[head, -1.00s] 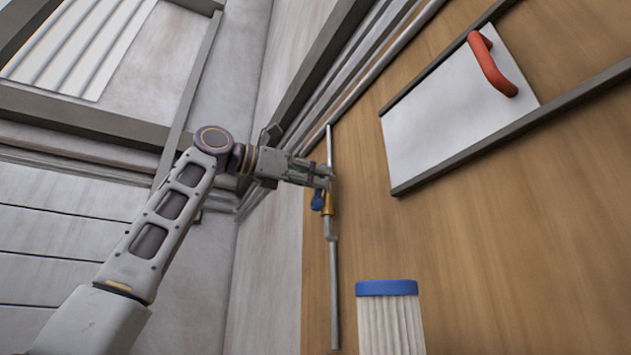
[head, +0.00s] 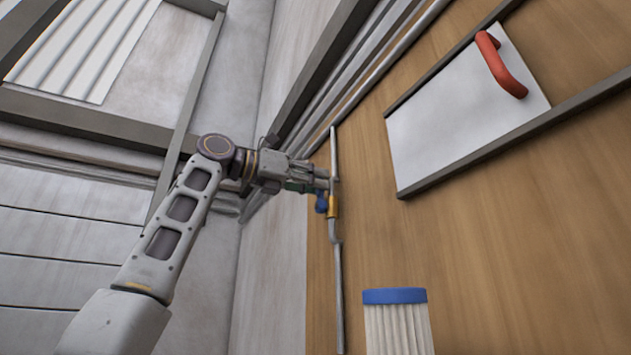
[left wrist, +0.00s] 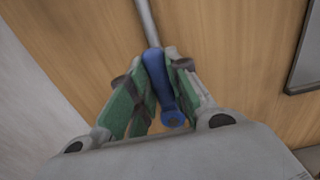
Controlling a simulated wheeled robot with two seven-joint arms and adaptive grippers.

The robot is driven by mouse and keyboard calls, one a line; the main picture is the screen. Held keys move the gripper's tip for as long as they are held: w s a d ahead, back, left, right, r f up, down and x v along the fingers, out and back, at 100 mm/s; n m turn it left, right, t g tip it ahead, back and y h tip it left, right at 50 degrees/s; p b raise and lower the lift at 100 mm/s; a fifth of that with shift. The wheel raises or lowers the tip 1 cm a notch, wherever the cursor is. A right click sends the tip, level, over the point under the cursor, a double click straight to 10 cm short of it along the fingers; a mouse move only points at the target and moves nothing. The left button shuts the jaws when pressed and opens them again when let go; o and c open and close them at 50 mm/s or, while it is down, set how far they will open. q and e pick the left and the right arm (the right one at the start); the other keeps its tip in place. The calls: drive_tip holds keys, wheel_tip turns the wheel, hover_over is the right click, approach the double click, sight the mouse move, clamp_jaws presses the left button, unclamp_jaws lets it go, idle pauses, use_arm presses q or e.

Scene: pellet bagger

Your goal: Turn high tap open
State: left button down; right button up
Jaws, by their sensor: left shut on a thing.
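The high tap (head: 332,207) has a brass body on a thin grey vertical pipe (head: 338,290) against the wooden wall. Its blue lever (head: 321,203) shows just below my left gripper (head: 328,182). In the left wrist view the blue lever (left wrist: 160,85) lies between the green-padded fingers of my left gripper (left wrist: 163,90), which are shut on it. The lever's near end, with a round eye, sticks out between the fingers towards the camera. The brass body is mostly hidden in that view. My right gripper is not in view.
A white panel (head: 450,125) with a red handle (head: 500,65) sits in a dark frame at the upper right. A white pleated filter with a blue cap (head: 394,296) stands at the bottom, right of the pipe. Bare wooden wall (head: 530,240) lies to the right.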

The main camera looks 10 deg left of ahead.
use_arm(q)
drive_tip(key=shift+a+r, duration=0.1)
drive_tip(key=c, duration=1.3)
unclamp_jaws()
drive_tip(key=shift+s+a, duration=0.1)
drive_tip(key=shift+v, duration=5.9)
